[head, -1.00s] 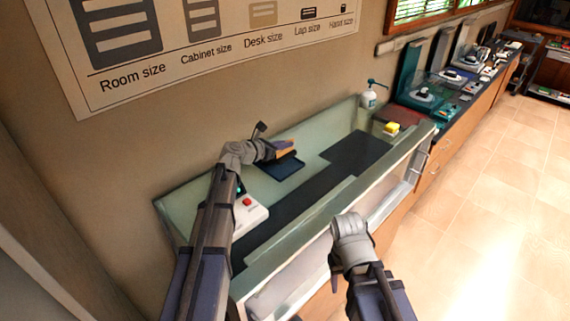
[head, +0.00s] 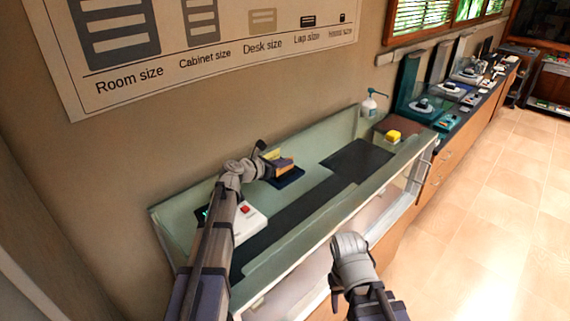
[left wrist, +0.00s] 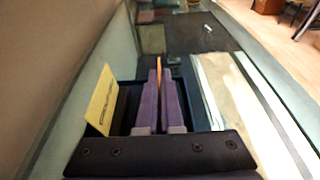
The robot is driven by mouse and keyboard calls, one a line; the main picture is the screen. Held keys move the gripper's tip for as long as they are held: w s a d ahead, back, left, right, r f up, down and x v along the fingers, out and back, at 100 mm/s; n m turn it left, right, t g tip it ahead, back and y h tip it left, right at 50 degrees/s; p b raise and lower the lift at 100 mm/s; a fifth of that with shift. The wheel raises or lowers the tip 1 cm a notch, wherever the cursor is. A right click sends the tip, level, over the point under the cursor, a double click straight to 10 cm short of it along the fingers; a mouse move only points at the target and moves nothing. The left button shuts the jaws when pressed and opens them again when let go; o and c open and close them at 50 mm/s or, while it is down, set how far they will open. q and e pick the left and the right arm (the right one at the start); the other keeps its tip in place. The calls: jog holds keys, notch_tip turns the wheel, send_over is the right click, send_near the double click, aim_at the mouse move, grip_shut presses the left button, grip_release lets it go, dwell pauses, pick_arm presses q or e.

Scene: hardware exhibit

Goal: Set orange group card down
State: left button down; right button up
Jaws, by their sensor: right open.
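My left gripper (head: 277,165) is over the back left part of the case, at a dark blue tray (head: 291,178). In the left wrist view its two purple fingers (left wrist: 159,100) are close together on the thin orange card (left wrist: 159,68), which stands edge-on between them. The orange card (head: 284,163) also shows in the head view beside the fingertips. I cannot tell if its lower edge touches the tray. A yellow card (left wrist: 103,100) with dark print stands tilted left of the fingers. My right gripper (head: 340,284) is in front of the case, its fingers mostly hidden, away from the cards.
A white device with a red button (head: 245,211) sits left in the green-walled case (head: 310,256). The dark strip (head: 290,215) along the case floor is clear.

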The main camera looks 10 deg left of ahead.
pick_arm(q)
jog(key=c, duration=1.1)
grip_release()
jog(key=shift+r, duration=0.1)
jog(key=shift+s+a+r+p, duration=0.15)
jog(key=shift+s+p, duration=0.1)
jog(key=shift+p, duration=0.1)
jog(key=p+v, duration=0.3)
jog(key=v, duration=0.8)
jog(key=shift+s+a, duration=0.1)
jog(key=shift+s, duration=0.05)
jog(key=shift+r, duration=0.15)
